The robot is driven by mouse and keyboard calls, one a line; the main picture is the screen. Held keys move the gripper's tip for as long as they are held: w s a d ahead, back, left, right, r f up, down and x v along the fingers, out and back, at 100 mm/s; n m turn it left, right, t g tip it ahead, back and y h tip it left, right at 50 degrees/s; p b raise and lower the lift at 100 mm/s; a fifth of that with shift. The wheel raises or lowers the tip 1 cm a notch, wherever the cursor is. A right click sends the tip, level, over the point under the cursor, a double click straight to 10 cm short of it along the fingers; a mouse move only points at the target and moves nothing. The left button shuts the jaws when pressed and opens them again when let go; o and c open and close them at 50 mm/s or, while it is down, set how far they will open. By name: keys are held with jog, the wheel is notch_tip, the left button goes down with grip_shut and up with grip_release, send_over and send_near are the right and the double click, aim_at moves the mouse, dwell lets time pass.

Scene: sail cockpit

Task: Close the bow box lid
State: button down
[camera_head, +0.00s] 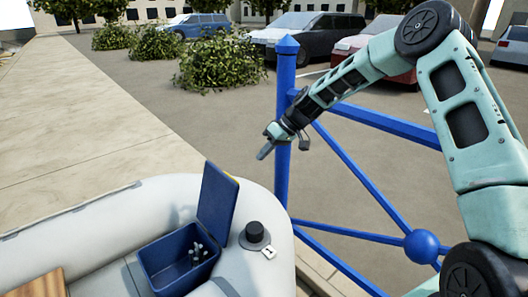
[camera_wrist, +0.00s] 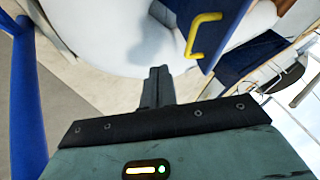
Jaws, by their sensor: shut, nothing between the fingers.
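The bow box (camera_head: 170,258) is a blue open-topped box set in the front of a pale inflatable boat. Its blue lid (camera_head: 217,197) stands raised, nearly upright, on the box's far right side. A yellow handle shows on the lid in the wrist view (camera_wrist: 191,37), with the blue lid panel (camera_wrist: 228,20) beside it. My gripper (camera_head: 263,155) is in the air beyond and above the lid, in front of a blue post. Its fingers (camera_wrist: 159,72) are shut together, empty and apart from the lid.
A grey metal object (camera_head: 197,255) lies in the box. A black knob (camera_head: 255,232) and a small white tag (camera_head: 268,252) are right of the lid. A blue post (camera_head: 283,110) with rails (camera_head: 385,125) stands close to my arm. A bare pale walkway (camera_head: 85,130) lies left.

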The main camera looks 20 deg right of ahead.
jog(key=a+f+p, duration=0.2)
jog(key=a+f, duration=0.3)
jog(key=a, duration=0.3)
jog(key=shift+r, duration=0.2)
